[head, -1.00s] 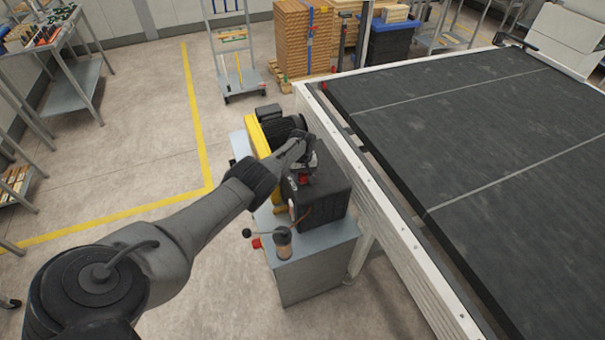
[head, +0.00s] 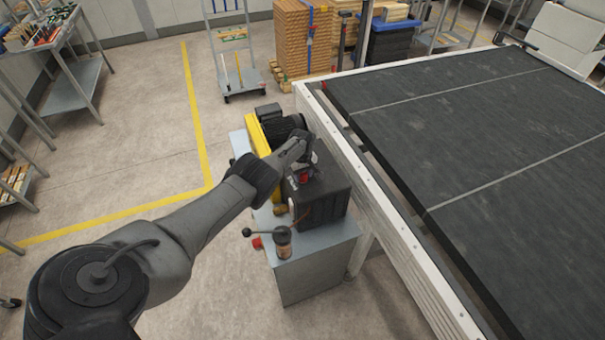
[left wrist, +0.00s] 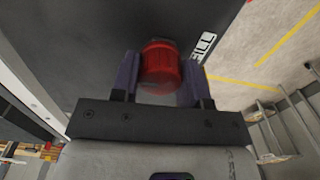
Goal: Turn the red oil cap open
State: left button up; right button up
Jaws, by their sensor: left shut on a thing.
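The red oil cap (left wrist: 160,66) is a round, ribbed red knob on top of the black gearbox housing (head: 322,203). In the left wrist view the cap sits between the two fingers of my left gripper (left wrist: 162,80), which is shut on it. In the head view the left gripper (head: 303,172) points down at the cap (head: 304,179), and only a little red shows beneath the fingers. Part of the word "FILL" (left wrist: 202,48) is readable on the housing beside the cap. My right gripper is not in view.
The housing stands on a grey cabinet (head: 312,272) with a yellow guard (head: 257,137) and a black motor (head: 284,127). A lever and a brown-and-clear cup (head: 282,243) stand in front. The long conveyor table (head: 470,130) is close on the right. Open floor lies left.

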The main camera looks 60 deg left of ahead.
pick_arm(q)
jog(key=shift+r, duration=0.1)
jog(key=o, duration=0.9)
jog(key=shift+r+p, duration=0.3)
jog(key=shift+p, duration=0.05)
jog(key=shift+r+p, duration=4.9)
jog(key=shift+r, duration=1.6)
